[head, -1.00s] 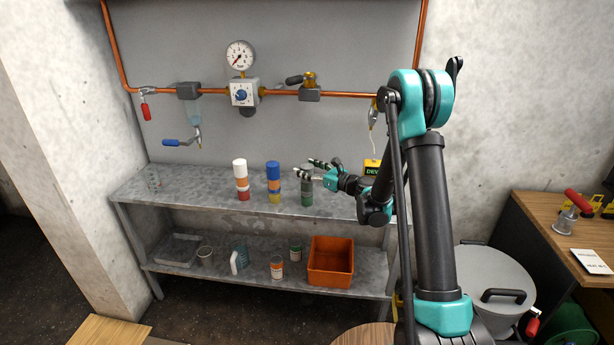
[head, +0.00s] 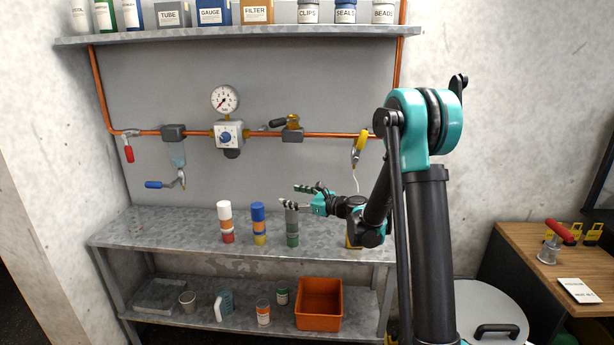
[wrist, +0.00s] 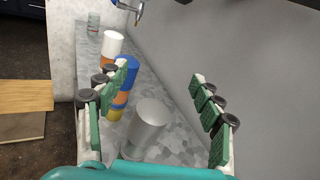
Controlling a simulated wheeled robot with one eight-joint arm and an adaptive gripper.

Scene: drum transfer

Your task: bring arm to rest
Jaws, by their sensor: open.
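My gripper (head: 291,195) is open and empty, reaching left just above the grey-topped stack on the bench. Its spread fingers also show in the wrist view (wrist: 160,100), with the grey cylinder (wrist: 149,120) below and between them.
Left of it stand a blue-topped stack (head: 258,212) and a white-topped stack (head: 224,211) on the metal bench (head: 165,238). Behind run copper pipes with a gauge (head: 225,99). An upper shelf (head: 240,36) holds labelled containers. An orange bin (head: 319,306) is below.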

